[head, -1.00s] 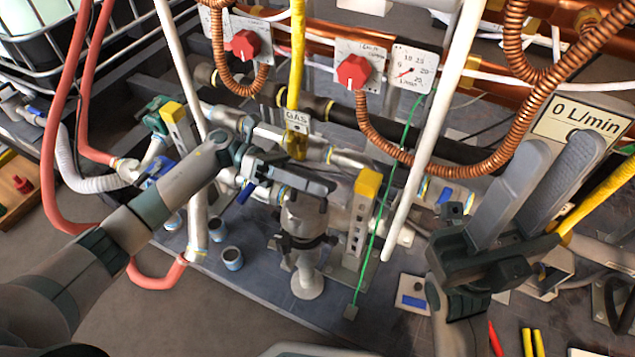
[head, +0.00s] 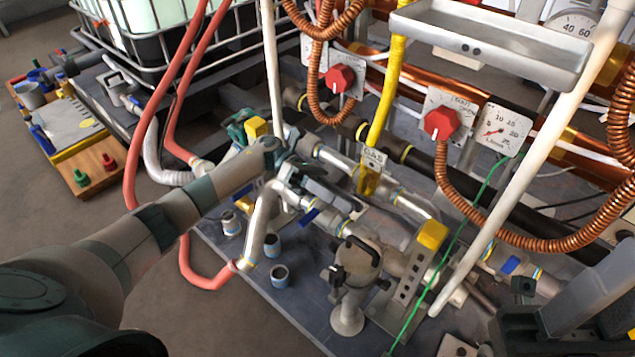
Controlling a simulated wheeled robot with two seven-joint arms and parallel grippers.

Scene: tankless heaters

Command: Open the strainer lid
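The strainer (head: 350,295) is a grey upright cylinder on a round foot, at the lower middle of the head view. Its round grey lid (head: 362,262) with a dark handle appears to sit on the body, and a dark clamp knob shows on its left side. My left gripper (head: 345,204) is above and left of the lid in the picture, apart from it, over the silver pipes. Its fingers are seen nearly edge-on, so their gap is not clear. My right gripper (head: 585,310) is cut off at the lower right; its fingertips are out of view.
A yellow-topped perforated bracket (head: 432,236) stands right of the strainer, with a green cable (head: 420,300) beside it. A white post (head: 535,165) slants at the right. Red hoses (head: 185,235) and open pipe stubs (head: 280,276) lie left.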

